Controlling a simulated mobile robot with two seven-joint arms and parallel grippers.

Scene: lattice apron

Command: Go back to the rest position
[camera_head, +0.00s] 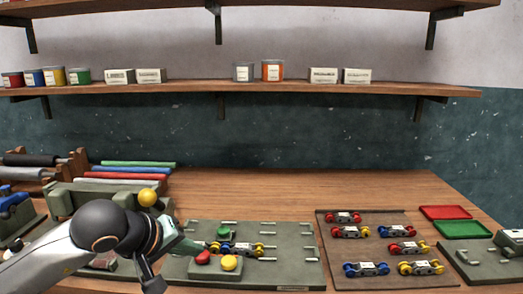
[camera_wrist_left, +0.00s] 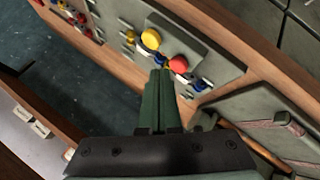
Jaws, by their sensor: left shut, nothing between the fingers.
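My left gripper (camera_head: 192,249) reaches in from the lower left over the left part of a grey-green plate (camera_head: 296,262). Its green fingers are shut with nothing between them. The fingertips are close to a red button (camera_head: 203,258); I cannot tell whether they touch it. In the left wrist view the closed fingers (camera_wrist_left: 163,74) point toward the plate, between a yellow button (camera_wrist_left: 150,40) and the red button (camera_wrist_left: 179,64). My right gripper is not in view.
A green button (camera_head: 224,232) and a blue-and-yellow link (camera_head: 245,249) are on the plate. A brown tray (camera_head: 385,228) with several links lies to the right, beside red (camera_head: 446,212) and green (camera_head: 463,230) trays. Coloured rolls (camera_head: 138,164) lie at the left. The back bench is clear.

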